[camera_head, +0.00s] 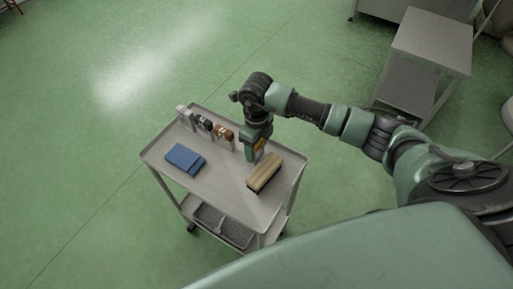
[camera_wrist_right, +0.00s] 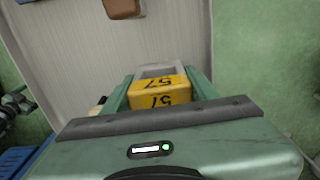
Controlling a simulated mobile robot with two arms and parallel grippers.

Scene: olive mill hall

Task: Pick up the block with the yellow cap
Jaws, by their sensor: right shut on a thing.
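The block with the yellow cap (camera_wrist_right: 160,92) sits between the two green fingers of my right gripper (camera_wrist_right: 160,88) in the right wrist view; the cap is marked 57. My right gripper (camera_head: 254,150) is shut on it, over the right part of the grey cart top in the head view. There a little of the yellow cap (camera_head: 260,144) shows beside the fingers. The lower part of the block is mostly hidden, and I cannot tell whether it touches the cart. My left gripper is not in view.
The cart (camera_head: 225,183) also bears a row of blocks with a brown cap (camera_head: 223,132), a black cap (camera_head: 204,123) and a pale cap (camera_head: 183,111). A folded blue cloth (camera_head: 185,159) and a brown brush-like thing (camera_head: 264,172) lie nearer. Another grey cart (camera_head: 433,38) stands at the back right.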

